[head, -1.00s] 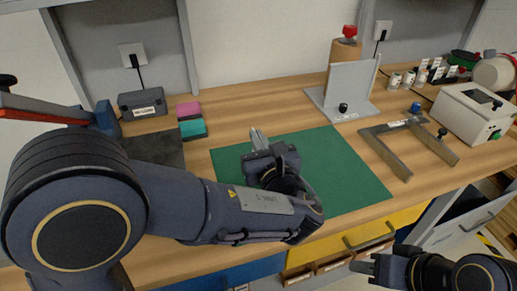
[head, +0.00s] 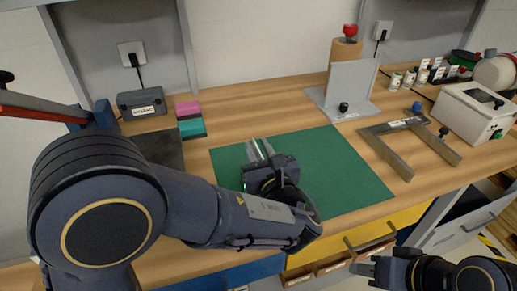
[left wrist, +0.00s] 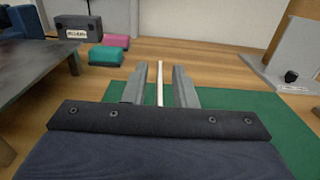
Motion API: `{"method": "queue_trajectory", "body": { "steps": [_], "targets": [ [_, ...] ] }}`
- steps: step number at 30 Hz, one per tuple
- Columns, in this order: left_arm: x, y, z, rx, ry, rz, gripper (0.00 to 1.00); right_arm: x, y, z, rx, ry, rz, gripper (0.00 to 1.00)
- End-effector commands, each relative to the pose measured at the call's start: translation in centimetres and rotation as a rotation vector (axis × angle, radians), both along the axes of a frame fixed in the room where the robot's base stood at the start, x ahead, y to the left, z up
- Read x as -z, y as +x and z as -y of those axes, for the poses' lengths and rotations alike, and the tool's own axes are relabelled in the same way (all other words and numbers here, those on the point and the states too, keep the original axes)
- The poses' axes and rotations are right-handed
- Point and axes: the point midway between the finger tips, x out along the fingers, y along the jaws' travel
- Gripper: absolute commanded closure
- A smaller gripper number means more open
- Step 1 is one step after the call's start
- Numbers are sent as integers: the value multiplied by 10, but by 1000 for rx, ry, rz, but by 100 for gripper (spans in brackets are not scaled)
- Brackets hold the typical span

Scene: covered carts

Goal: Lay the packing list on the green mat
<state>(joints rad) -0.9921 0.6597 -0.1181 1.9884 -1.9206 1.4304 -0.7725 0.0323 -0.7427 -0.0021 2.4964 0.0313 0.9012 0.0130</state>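The green mat (head: 340,175) lies on the wooden bench, partly hidden by my left arm. My left gripper (head: 261,150) is over the mat's left part, its fingers spread. In the left wrist view a thin pale strip (left wrist: 160,85), seen edge-on, stands between the fingers with a gap on each side; it looks like the packing list. Whether its lower edge touches the mat (left wrist: 235,103) is hidden. My right gripper (head: 363,268) is low at the right, in front of the bench, away from the mat; its opening is unclear.
Pink and teal blocks (head: 192,128) and a dark box (head: 142,104) stand behind left, near a dark plate (head: 155,150). A grey upright stand (head: 350,85) is behind the mat. A grey U-shaped frame (head: 397,165) is just right of it.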

Motion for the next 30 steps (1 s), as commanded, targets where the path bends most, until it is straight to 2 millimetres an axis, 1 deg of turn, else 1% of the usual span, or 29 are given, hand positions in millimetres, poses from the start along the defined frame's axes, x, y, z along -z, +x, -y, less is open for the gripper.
{"method": "queue_trajectory", "body": {
  "steps": [5, 8, 9, 11, 18, 21, 25, 30],
  "targets": [
    [-2, 0, 0, 0, -1, 0, 75, -2, 0, 0, 0, 0, 0, 64],
    [-12, 0, 0, 0, -2, 1, 75, -10, 0, 0, 0, 0, 0, 64],
    [-8, -5, 3, 3, -1, 0, 75, -6, 0, 0, 0, 0, 0, 64],
    [-7, -15, 6, 5, -1, 0, 75, -4, 0, 0, 0, 0, 0, 64],
    [-7, -66, 23, 6, 1, 2, 75, -2, 0, 0, 0, 0, 0, 64],
    [-7, -85, 29, 5, 0, 1, 75, -2, 0, 0, 0, 0, 0, 64],
    [-7, -103, 34, 4, 0, 0, 75, -1, 0, 0, 0, 0, 0, 64],
    [-7, -113, 37, 1, 0, 0, 75, -1, 0, 0, 0, 0, 0, 64]
  ]
}}
